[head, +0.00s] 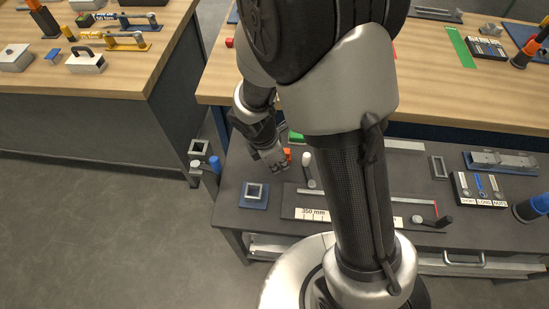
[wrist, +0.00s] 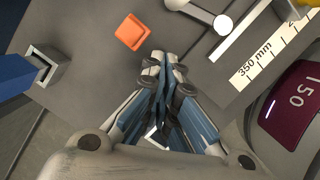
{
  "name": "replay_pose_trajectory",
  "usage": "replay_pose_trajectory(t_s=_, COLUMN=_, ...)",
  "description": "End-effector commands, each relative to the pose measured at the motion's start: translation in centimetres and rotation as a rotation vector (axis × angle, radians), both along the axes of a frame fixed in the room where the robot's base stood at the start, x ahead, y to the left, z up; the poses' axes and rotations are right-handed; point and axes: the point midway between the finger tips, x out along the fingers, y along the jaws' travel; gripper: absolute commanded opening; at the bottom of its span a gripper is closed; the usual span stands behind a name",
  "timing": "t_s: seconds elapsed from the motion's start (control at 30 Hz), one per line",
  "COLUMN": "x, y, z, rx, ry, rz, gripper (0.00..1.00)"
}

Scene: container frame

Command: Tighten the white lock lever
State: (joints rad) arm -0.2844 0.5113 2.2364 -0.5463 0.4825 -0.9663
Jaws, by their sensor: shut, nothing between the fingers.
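The white lock lever (head: 306,160) stands on the grey lower bench in the head view, beside the 350 mm scale. In the wrist view the white lever (wrist: 200,14) lies at the top edge, right of centre, with a round pale end; part of it is cut off. My gripper (head: 283,169) is just left of the lever in the head view. In the wrist view my gripper (wrist: 160,58) has its fingertips together and empty, apart from the lever. Whether the lever is loose or tight cannot be told.
An orange block (wrist: 132,32) lies just beyond my fingertips. A square metal tube (head: 254,190) sits on a blue pad to the left. The 350 mm scale (wrist: 258,65) is right of my gripper. A black-handled lever (head: 444,221) is farther right. My arm hides the bench middle.

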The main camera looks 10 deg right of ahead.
Motion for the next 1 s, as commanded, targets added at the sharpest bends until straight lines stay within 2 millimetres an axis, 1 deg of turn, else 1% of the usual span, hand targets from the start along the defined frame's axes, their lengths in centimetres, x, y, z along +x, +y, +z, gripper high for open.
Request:
replay_pose_trajectory(t_s=0.03, x=0.2, y=-0.9, z=-0.4, rx=0.0, ry=-0.002, rz=-0.007, gripper=0.0)
replay_pose_trajectory(t_s=0.1, x=0.4, y=-2.0, z=-0.2, rx=0.0, ry=-0.002, rz=-0.007, gripper=0.0)
replay_pose_trajectory(t_s=0.2, x=0.6, y=-3.1, z=-0.1, rx=0.0, ry=-0.001, rz=-0.004, gripper=0.0)
replay_pose_trajectory(t_s=0.3, x=0.7, y=-3.7, z=0.0, rx=0.0, ry=-0.001, rz=-0.002, gripper=0.0)
replay_pose_trajectory(t_s=0.7, x=0.7, y=-4.0, z=0.0, rx=0.0, ry=0.0, rz=0.0, gripper=0.0)
replay_pose_trajectory(t_s=0.9, x=1.3, y=-4.8, z=0.2, rx=0.0, ry=0.0, rz=-0.002, gripper=0.0)
replay_pose_trajectory(t_s=1.0, x=1.3, y=-4.8, z=0.0, rx=0.0, ry=0.0, rz=0.0, gripper=0.0)
